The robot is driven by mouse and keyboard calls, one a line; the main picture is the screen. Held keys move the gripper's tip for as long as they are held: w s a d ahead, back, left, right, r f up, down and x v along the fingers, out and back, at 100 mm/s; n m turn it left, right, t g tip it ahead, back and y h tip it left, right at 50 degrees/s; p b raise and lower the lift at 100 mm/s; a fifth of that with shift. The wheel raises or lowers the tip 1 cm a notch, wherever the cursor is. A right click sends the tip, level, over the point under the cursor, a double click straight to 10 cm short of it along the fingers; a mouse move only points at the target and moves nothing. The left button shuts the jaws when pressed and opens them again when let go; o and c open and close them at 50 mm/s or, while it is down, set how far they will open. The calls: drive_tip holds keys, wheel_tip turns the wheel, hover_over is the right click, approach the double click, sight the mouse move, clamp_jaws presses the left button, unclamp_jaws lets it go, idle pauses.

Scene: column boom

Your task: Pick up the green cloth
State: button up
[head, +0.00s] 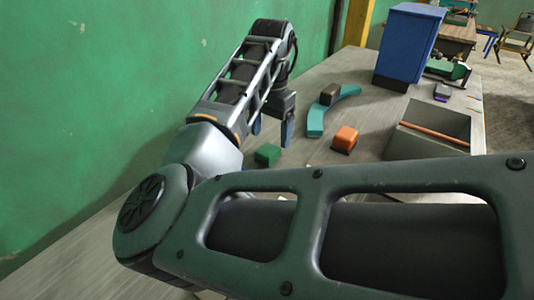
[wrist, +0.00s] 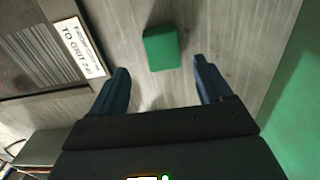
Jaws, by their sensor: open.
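The green cloth (head: 267,154) looks like a small folded block lying on the grey table, left of the orange block in the head view. In the wrist view the green cloth (wrist: 162,47) lies just beyond and between the fingertips. My gripper (head: 273,125) hangs above the table close to the cloth, fingers pointing down. In the wrist view my gripper (wrist: 160,75) has its two blue fingers spread wide with nothing between them. The cloth is apart from both fingers.
An orange block (head: 345,138), a teal curved piece (head: 320,115) and a dark brown block (head: 329,93) are nearby on the table. A blue cabinet (head: 408,45) and an open grey bin (head: 400,146) stand to the right. The green wall (head: 80,90) is close on the left.

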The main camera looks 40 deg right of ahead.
sight(269, 148)
drive_tip(key=f, duration=0.4)
drive_tip(key=shift+w+f, duration=0.1)
drive_tip(key=shift+w, duration=0.15)
drive_tip(key=c, duration=1.1)
drive_tip(key=shift+c, duration=0.2)
